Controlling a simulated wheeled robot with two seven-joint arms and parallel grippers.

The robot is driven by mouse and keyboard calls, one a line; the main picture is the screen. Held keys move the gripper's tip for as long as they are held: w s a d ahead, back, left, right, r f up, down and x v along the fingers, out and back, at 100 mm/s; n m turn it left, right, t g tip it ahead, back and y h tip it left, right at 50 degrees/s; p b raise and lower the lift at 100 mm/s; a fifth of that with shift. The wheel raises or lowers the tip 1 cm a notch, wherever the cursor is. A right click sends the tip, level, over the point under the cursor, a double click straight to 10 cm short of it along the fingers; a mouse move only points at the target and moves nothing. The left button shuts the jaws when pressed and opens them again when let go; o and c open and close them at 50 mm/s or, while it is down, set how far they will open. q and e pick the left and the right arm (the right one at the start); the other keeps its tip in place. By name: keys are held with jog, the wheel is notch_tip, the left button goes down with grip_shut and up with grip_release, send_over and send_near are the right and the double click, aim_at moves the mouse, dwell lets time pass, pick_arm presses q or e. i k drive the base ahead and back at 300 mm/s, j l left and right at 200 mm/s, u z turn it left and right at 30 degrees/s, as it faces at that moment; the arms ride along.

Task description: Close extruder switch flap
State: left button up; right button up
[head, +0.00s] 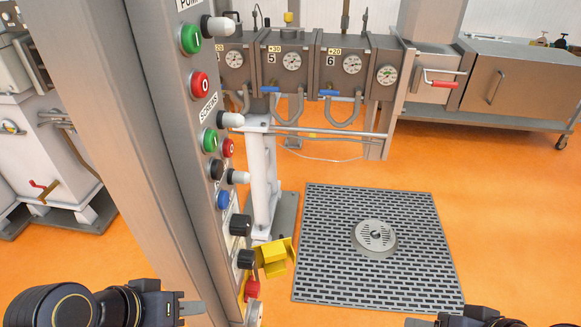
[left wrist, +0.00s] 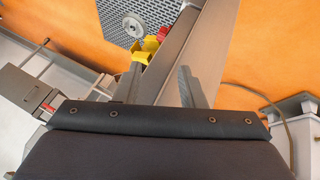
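The yellow switch flap (head: 274,259) sticks out from the lower part of the grey control column, beside a black knob (head: 246,259). A red knob or button (head: 252,289) is just below it. My left gripper (head: 193,309) is to the left of the column, apart from the flap.
The tall control column (head: 150,130) stands between my left gripper and the flap's face. A dark floor grate (head: 400,210) lies right of it. Gauge boxes (head: 285,60) and a steel cabinet (head: 515,80) stand at the back. Orange floor (head: 490,190) is clear at right.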

aim_at(271, 256)
jog(key=k+j+z, duration=0.45)
jog(key=k+j, duration=0.5)
jog(key=k, duration=0.05)
